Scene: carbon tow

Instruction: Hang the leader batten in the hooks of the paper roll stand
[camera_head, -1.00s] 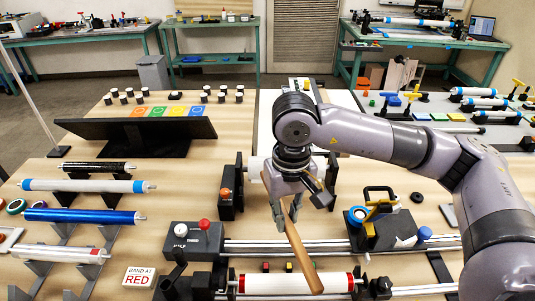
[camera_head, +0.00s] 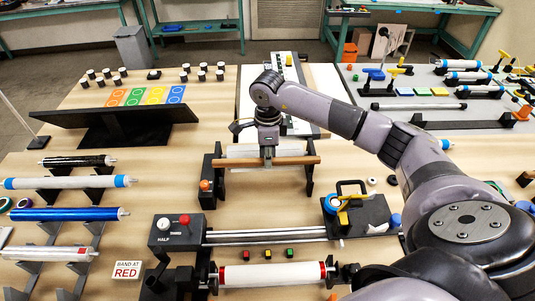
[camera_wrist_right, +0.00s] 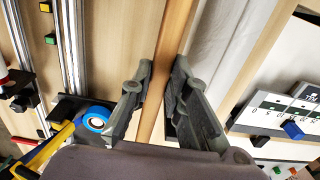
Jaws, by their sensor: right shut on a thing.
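The leader batten (camera_head: 295,160) is a light wooden bar, lying level from left to right in the head view. My right gripper (camera_head: 267,158) points down and is shut on it near its middle. The wrist view shows the batten (camera_wrist_right: 172,45) between the two dark fingers (camera_wrist_right: 155,95). The paper roll stand has a black left upright (camera_head: 207,180) and a black right upright (camera_head: 309,178). Its white paper roll (camera_head: 240,150) is just behind the batten and runs alongside it in the wrist view (camera_wrist_right: 218,45). I cannot tell whether the batten touches the hooks. My left gripper is out of view.
In front of the stand are steel rails (camera_head: 265,236), a control box (camera_head: 175,232) and a red-ended white roll (camera_head: 270,275). A black block with a yellow-handled tool (camera_head: 345,215) stands to the right. Several rolls lie on racks at left. Bare table lies left of the stand.

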